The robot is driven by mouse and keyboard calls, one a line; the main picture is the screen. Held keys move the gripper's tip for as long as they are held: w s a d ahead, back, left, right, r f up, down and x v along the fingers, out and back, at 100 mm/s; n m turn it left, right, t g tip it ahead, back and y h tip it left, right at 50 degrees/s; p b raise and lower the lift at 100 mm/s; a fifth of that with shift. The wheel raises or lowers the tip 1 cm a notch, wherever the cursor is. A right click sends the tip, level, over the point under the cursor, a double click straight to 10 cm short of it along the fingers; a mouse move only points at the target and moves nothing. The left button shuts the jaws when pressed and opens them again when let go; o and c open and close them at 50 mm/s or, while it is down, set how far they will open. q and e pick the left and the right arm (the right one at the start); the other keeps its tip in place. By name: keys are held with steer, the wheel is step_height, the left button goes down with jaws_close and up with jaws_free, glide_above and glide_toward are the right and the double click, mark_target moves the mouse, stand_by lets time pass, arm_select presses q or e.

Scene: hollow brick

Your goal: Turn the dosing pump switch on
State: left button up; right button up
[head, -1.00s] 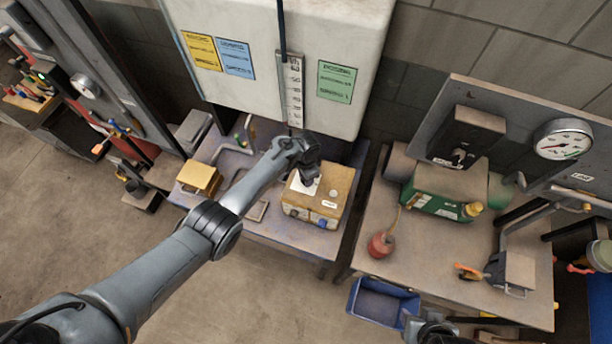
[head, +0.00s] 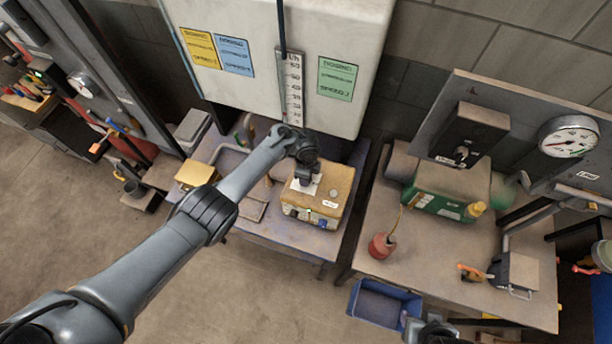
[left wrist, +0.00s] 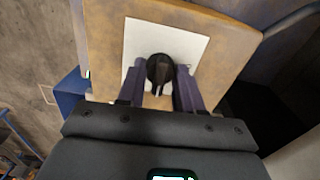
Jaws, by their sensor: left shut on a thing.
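The dosing pump is a tan-yellow box (head: 340,183) on the bench in the middle of the head view. A white plate (left wrist: 190,42) on its top carries a black round switch knob (left wrist: 160,68), seen in the left wrist view. My left gripper (head: 307,184) points down at the plate, its fingers on both sides of the knob and shut on it. In the head view the gripper hides the knob. A dark part of my right arm shows at the bottom edge of the head view; its fingers cannot be made out.
A white cabinet (head: 250,20) with a ruler and labels stands close behind the pump. A small yellow box (head: 195,173) lies left on the same bench. The right bench (head: 430,255) holds a green machine (head: 450,188) and a red oil can (head: 381,246). A blue bin (head: 378,303) is below.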

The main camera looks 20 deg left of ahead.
arm_select(q)
steer(key=shift+m, duration=0.3)
steer(key=o, duration=1)
steer(key=shift+o, duration=0.2)
steer(key=shift+r, duration=0.15)
step_height(320, 180, up, 11)
steer(key=p, duration=0.3)
steer(key=shift+f, duration=0.2)
